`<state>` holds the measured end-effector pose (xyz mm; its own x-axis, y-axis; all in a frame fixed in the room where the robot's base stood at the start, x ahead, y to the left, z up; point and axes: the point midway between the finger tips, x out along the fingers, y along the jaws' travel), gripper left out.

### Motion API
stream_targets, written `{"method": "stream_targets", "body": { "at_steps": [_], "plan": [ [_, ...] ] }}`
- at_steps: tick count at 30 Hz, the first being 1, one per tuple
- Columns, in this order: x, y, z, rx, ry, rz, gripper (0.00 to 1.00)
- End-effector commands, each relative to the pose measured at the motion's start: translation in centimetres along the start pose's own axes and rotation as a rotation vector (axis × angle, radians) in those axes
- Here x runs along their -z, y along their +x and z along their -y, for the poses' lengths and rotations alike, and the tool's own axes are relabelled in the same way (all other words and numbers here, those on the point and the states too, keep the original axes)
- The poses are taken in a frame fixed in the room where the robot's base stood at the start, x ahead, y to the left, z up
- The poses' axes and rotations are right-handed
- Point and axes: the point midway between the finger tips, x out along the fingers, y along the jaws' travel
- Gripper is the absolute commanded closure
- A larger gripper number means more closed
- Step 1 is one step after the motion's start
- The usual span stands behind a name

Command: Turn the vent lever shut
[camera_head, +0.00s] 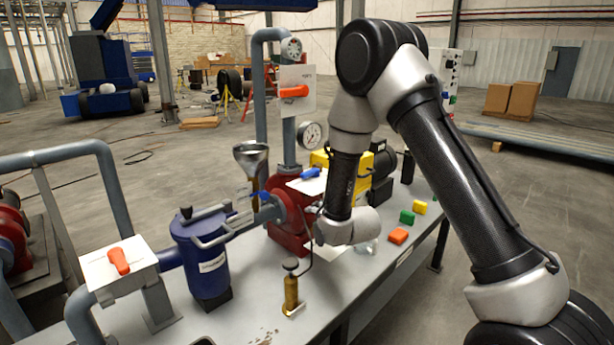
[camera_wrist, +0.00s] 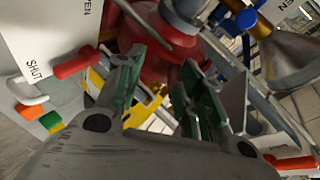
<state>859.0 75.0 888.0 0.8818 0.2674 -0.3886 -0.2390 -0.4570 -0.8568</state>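A red lever (camera_wrist: 76,63) sticks out from a white plate (camera_wrist: 30,35) marked SHUT and OPEN in the wrist view; its handle lies close to the word SHUT. I cannot tell for sure whether this is the vent lever. In the head view, orange levers sit on an upright white plate (camera_head: 298,75) on the pipe and on a white plate (camera_head: 101,270) at the left. My gripper (camera_wrist: 157,88) is open, its two green-padded fingers apart with nothing held between them. It is to the right of the red lever in the wrist view, not touching it. In the head view my wrist hides it.
A red pump (camera_head: 290,215), a funnel (camera_head: 251,157), a blue canister (camera_head: 203,262) and a brass bottle (camera_head: 291,287) stand close around my wrist on the bench. A pressure gauge (camera_head: 309,135) is above. Orange, green and yellow blocks lie at the right bench edge.

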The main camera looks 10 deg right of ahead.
Motion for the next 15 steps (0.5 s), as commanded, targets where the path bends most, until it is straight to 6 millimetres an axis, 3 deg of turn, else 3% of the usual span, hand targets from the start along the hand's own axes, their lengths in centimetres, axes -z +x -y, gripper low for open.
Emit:
{"method": "stream_targets", "body": {
  "at_steps": [1,3,6,11,15],
  "plan": [
    [1.2,0.0,2.8,0.107,0.08,-0.043,0.62],
    [2.5,-0.5,5.7,0.234,0.185,-0.082,0.62],
    [3.7,-1.4,8.2,0.357,0.3,-0.101,0.62],
    [4.1,-1.1,9.1,0.394,0.378,-0.094,0.62],
    [4.4,0.8,9.8,0.395,0.379,-0.094,0.62]
  ]
}}
